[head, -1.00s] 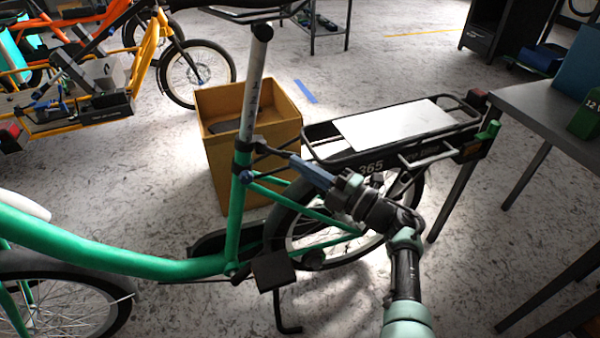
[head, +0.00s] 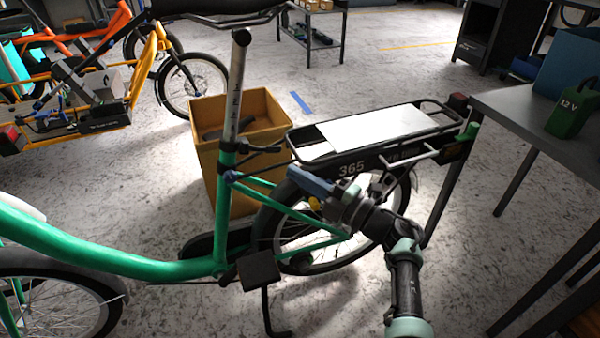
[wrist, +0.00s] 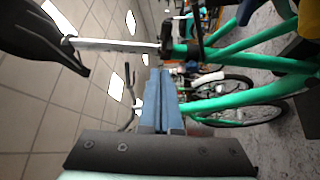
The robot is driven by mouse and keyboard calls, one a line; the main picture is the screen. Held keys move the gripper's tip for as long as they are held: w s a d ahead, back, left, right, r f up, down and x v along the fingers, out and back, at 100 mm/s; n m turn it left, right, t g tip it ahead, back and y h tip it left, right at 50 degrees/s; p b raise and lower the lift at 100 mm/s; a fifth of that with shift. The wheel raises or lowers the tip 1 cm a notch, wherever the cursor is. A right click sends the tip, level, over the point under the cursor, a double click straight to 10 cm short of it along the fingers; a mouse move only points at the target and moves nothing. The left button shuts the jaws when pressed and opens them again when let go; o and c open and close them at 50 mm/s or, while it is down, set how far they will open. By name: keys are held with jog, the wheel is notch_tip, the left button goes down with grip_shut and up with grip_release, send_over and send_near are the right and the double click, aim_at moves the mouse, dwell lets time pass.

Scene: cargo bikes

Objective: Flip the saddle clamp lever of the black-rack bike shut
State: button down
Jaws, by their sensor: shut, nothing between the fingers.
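The green bike with the black rack (head: 375,145) stands in the middle of the head view. Its saddle clamp (head: 228,146) sits at the top of the green seat tube, below the silver seatpost (head: 238,85). The dark clamp lever (head: 264,149) sticks out sideways to the right, away from the post. The clamp also shows in the wrist view (wrist: 167,38), above my fingers, with the lever (wrist: 198,22) pointing away from the tube. My gripper (head: 292,174) is shut and empty, right of and below the lever in the picture, apparently apart from it. Its blue fingers meet in the wrist view (wrist: 160,88).
A wooden box (head: 215,165) stands on the floor behind the seat tube. A grey table (head: 540,115) with a green 12 V battery (head: 573,108) is at the right. An orange cargo bike (head: 90,120) stands at the back left. My arm reaches across near the rear wheel.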

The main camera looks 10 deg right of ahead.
jog(key=d+f+b, duration=0.2)
jog(key=d+b, duration=0.5)
jog(key=d, duration=0.1)
jog(key=shift+f, duration=0.3)
